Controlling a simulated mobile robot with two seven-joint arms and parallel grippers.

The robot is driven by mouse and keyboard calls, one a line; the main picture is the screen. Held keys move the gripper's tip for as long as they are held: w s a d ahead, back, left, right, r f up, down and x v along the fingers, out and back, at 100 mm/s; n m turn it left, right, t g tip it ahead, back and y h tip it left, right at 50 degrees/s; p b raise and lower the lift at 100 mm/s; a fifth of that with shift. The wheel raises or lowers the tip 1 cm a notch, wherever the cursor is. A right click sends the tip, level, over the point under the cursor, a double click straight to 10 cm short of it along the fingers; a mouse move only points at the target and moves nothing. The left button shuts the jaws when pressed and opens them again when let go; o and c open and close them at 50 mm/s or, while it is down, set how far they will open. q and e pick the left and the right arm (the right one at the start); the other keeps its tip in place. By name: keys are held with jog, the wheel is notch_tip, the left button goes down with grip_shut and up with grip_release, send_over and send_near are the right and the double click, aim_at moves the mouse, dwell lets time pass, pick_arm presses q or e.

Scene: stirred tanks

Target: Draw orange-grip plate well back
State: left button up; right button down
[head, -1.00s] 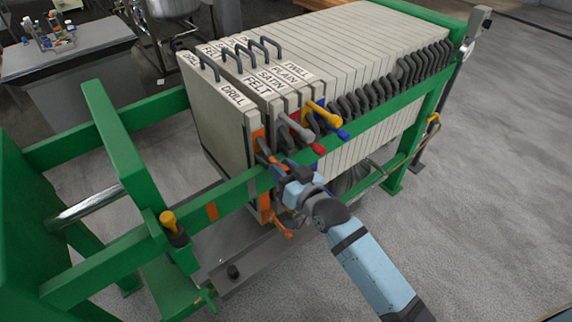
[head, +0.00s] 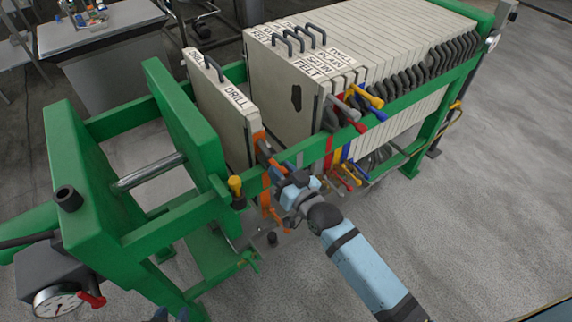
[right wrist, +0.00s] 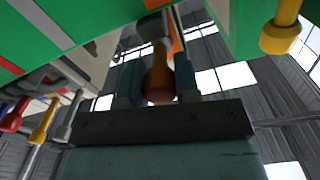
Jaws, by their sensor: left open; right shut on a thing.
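The orange-grip plate (head: 218,112), labelled DRILL, hangs upright between the green rails, with a wide gap between it and the plate labelled FELT (head: 285,92). Its orange edge strip (head: 258,134) faces the near rail. My right gripper (head: 276,174) is at the near rail, shut on the plate's orange handle. In the right wrist view the handle's rounded orange-brown end (right wrist: 159,82) sits between the two fingers (right wrist: 158,84). The fingers partly hide the handle in the head view. Only the tips of my left gripper (head: 171,315) show at the bottom edge, apart and empty.
A green end plate (head: 187,125) with a steel rod (head: 150,171) stands left of the DRILL plate, with little room between. A yellow-topped knob (head: 235,187) is close left of my right gripper. The packed plates (head: 400,45) stand right of the gap. A gauge (head: 58,302) is lower left.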

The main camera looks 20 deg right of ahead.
jog(key=shift+s+a+p, duration=0.15)
jog(key=shift+s+a, duration=0.1)
jog(key=shift+a, duration=0.4)
jog(key=shift+s+a+p, duration=0.15)
jog(key=shift+s+a, duration=0.1)
jog(key=shift+a, duration=0.35)
jog(key=c, duration=0.8)
grip_release()
jog(key=shift+c, duration=0.2)
jog(key=v, duration=1.4)
jog(key=shift+b, duration=0.35)
jog(key=shift+w, duration=0.1)
